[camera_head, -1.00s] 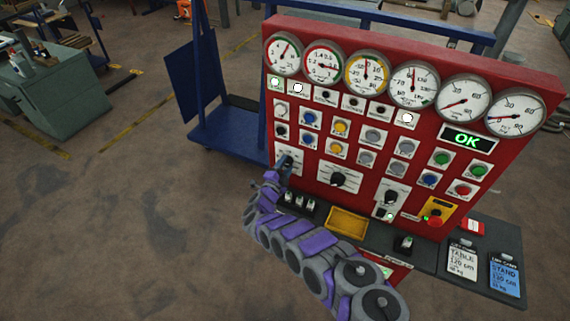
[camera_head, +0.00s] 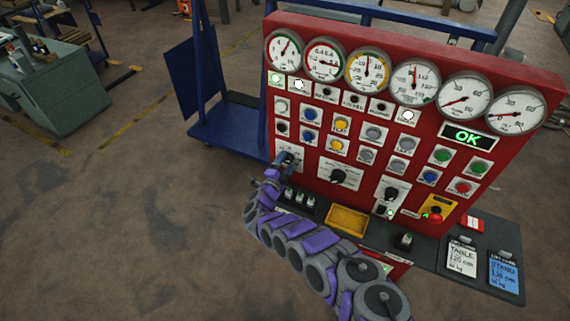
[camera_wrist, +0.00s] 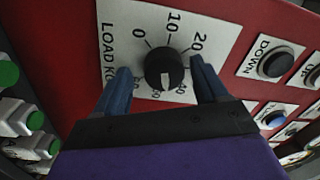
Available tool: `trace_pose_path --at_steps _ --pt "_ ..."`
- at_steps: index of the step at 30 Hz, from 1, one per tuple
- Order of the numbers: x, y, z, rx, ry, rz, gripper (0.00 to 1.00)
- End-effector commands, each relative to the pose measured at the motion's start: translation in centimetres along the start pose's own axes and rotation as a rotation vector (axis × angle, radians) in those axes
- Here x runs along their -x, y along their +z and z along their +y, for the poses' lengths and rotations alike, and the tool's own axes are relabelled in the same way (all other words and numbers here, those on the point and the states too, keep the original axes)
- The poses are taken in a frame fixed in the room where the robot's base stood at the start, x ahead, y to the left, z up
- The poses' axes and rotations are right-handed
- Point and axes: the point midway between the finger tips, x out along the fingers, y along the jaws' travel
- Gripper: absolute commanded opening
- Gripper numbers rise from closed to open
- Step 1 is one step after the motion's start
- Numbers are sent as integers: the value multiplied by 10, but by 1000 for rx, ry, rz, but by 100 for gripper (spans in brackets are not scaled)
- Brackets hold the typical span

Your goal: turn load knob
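The load knob (camera_wrist: 164,67) is a round black dial with a white pointer mark, on a white plate (camera_wrist: 197,22) lettered LOAD KG with numbers including 0, 10 and 20. In the wrist view its mark points down the picture, toward my gripper. My gripper (camera_wrist: 161,72) is open, with one blue finger on each side of the knob. Gaps show between the fingers and the knob in this view, so I see no grip on it. In the head view my gripper (camera_head: 285,163) is at the lower left of the red panel and largely hides the knob.
The red panel (camera_head: 400,120) carries gauges along its top, rows of buttons, and a lit OK display (camera_head: 467,137). Another black knob (camera_head: 338,176) is to the right of my gripper. A dark shelf (camera_head: 440,235) with a yellow tray (camera_head: 347,219) juts out below.

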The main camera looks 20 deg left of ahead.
Motion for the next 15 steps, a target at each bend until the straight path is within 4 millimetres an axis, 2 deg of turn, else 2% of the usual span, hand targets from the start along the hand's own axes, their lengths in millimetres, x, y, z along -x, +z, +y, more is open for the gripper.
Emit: trace_pose_path --at_steps 9,15 --pt "2 -2 -2 -1 -3 2 73" --pt "25 -2 -3 -1 -4 0 73"
